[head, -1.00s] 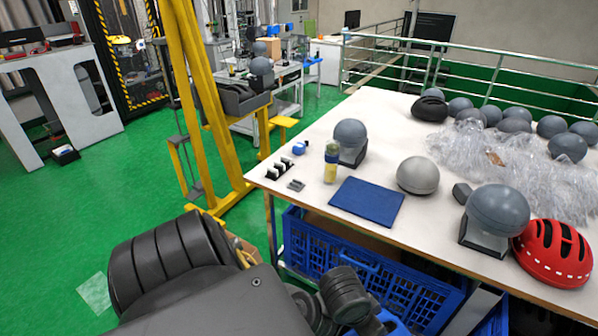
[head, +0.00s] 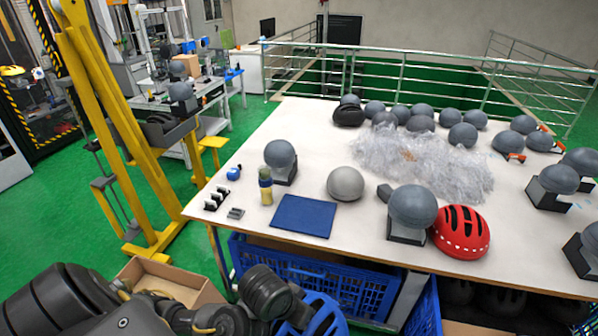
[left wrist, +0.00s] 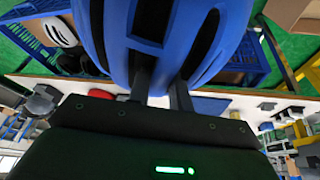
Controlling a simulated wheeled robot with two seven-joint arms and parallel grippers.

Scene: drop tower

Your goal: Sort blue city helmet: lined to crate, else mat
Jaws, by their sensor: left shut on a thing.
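The blue city helmet (head: 322,316) shows at the bottom edge of the head view, partly cut off. It fills the top of the left wrist view (left wrist: 165,38), its vents facing the camera. My left gripper (left wrist: 160,80) is shut on it, both fingers against the shell. Its inside is hidden, so I cannot tell whether it is lined. The dark blue mat (head: 304,216) lies bare near the table's front left. A blue crate (head: 318,275) stands below the table, and another blue crate (head: 426,312) is to its right. My right gripper is out of view.
The white table (head: 250,215) carries a red helmet (head: 460,232), a black helmet (head: 349,115), several grey headforms (head: 413,207), a pale grey dome (head: 345,184), a yellow bottle (head: 265,187) and clear plastic wrap (head: 420,165). A yellow frame (head: 100,120) stands left, beside an open cardboard box (head: 165,282).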

